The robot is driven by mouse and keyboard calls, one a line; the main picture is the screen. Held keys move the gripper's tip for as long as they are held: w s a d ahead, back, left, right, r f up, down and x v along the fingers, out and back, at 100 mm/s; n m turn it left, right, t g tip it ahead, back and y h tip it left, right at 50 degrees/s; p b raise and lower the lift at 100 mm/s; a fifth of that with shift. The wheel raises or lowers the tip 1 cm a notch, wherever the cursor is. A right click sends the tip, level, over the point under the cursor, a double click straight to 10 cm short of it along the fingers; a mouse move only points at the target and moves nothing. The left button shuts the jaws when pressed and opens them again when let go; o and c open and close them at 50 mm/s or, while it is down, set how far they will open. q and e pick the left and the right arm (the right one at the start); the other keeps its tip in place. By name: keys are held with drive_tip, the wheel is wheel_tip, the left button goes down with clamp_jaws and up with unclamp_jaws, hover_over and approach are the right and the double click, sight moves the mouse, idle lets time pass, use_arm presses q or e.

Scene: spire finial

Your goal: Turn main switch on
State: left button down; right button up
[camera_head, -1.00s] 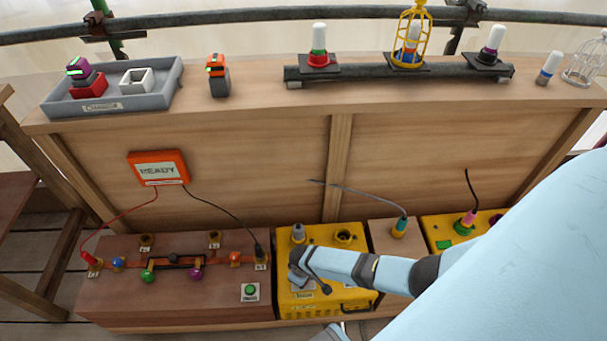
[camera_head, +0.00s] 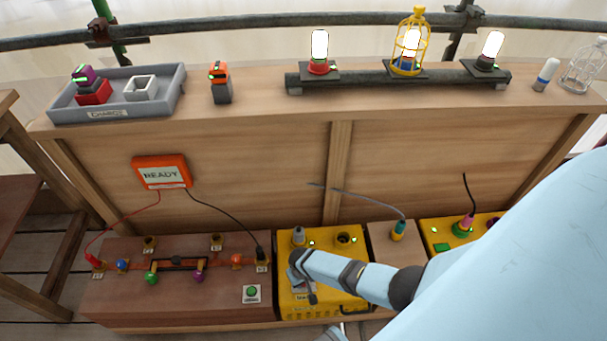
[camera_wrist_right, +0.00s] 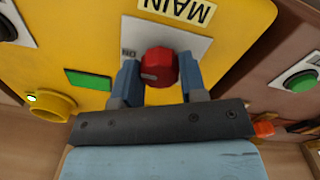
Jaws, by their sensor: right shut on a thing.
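The main switch is a red knob (camera_wrist_right: 158,66) on a white plate beside a MAIN label (camera_wrist_right: 178,10), on the yellow box (camera_head: 350,299). In the wrist view my right gripper (camera_wrist_right: 160,80) is shut on the knob, one finger on each side. An ON mark (camera_wrist_right: 128,53) shows on the plate near the left finger. In the head view my right arm covers the knob. Three lamps on the upper shelf, left (camera_head: 319,45), caged (camera_head: 411,42) and right (camera_head: 492,45), are lit. My left gripper is not in view.
A wooden box (camera_head: 110,300) with wires, coloured knobs and a green button (camera_head: 251,293) stands left of the yellow box. A grey tray (camera_head: 150,98) and an unlit bulb (camera_head: 546,75) stand on the shelf.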

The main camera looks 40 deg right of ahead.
drive_tip(key=o, duration=0.9)
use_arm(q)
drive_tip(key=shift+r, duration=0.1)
use_arm(e)
drive_tip(key=shift+r, duration=0.3)
use_arm(q)
drive_tip(key=p, duration=0.3)
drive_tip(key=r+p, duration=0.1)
drive_tip(key=p, duration=0.2)
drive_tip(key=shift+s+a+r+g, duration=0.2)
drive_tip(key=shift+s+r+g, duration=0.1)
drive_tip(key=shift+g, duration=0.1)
use_arm(e)
drive_tip(key=r, duration=1.3)
drive_tip(key=shift+a+r, duration=0.1)
drive_tip(key=shift+a, duration=0.25)
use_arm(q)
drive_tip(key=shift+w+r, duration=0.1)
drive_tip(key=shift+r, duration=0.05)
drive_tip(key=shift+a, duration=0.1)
